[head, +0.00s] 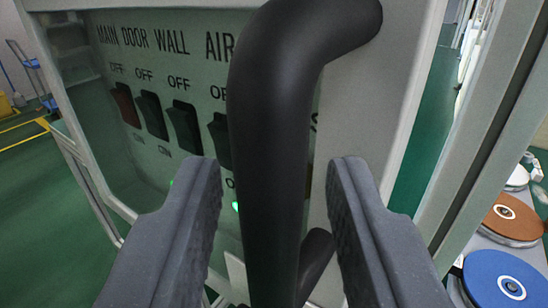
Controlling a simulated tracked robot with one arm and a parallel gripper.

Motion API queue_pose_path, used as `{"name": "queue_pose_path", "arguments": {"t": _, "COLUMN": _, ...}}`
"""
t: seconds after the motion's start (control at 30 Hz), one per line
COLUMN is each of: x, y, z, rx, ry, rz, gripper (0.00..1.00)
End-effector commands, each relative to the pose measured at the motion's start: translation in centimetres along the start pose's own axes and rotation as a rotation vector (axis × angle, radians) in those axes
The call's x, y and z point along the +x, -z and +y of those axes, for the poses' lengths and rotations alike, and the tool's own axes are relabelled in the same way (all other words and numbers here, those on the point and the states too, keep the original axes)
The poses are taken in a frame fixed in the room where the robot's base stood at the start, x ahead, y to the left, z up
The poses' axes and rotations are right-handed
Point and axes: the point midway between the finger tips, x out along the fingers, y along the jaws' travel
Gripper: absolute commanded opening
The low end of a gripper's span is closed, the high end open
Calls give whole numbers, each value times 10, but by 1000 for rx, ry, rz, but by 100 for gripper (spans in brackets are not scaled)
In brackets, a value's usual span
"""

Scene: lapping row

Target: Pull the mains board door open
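The mains board door has a pale grey frame (385,110) around a clear window. Through the window I see a panel (205,75) lettered MAIN, DOOR, WALL and AIR, with dark rocker switches (184,127) under OFF marks. A thick black bar handle (272,150) is on the door's right side, close in front of me. My gripper (275,175) is open, with one finger on each side of the handle. A narrow gap shows between each fingertip and the bar. The handle hides part of the panel. I cannot tell whether the door is fully closed.
A pale grey post (478,150) stands right of the door. Beyond it are a blue disc (495,278) and a brown disc (512,216) on a bench. Green floor (40,205) with yellow lines lies open at the left, with a blue trolley (30,72) farther back.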

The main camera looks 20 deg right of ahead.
Motion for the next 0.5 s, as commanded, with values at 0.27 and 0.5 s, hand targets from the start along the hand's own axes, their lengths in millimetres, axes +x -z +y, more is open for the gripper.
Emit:
{"name": "queue_pose_path", "arguments": {"t": 0.27, "x": 5, "y": 1, "z": -1, "rx": 1, "ry": 0, "rz": 1, "gripper": 32}}
{"name": "queue_pose_path", "arguments": {"t": 0.5, "x": 5, "y": 1, "z": -1, "rx": 1, "ry": 1, "rz": 1, "gripper": 15}}
